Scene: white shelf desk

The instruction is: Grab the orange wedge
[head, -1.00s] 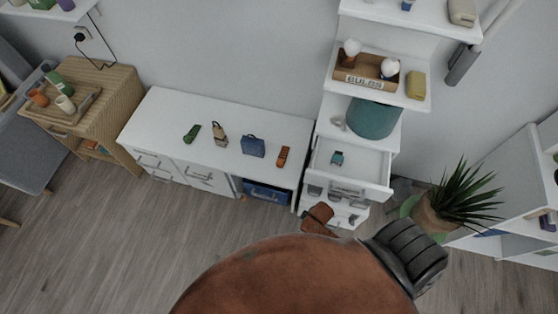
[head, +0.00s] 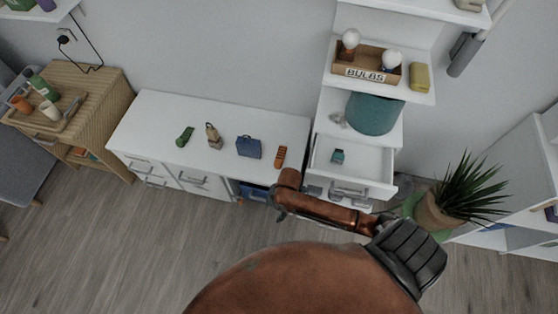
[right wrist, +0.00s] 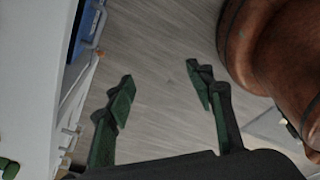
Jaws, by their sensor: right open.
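An orange object (head: 280,156), seemingly the wedge, lies on the right end of the white desk top; its exact shape is too small to tell. A small orange spot (right wrist: 99,54) shows by the desk front in the right wrist view; I cannot tell what it is. My right gripper (right wrist: 163,84) is open, with nothing between its green-lined fingers and the wood floor behind them. In the head view my right arm reaches up in front of the desk's right end, below the orange object and apart from it. My left gripper is not in view.
On the desk (head: 165,115) stand a green object (head: 185,136), a beige item (head: 213,136) and a blue box (head: 248,147). To the right is an open drawer (head: 350,180) with a small teal item (head: 337,156). The floor in front is clear.

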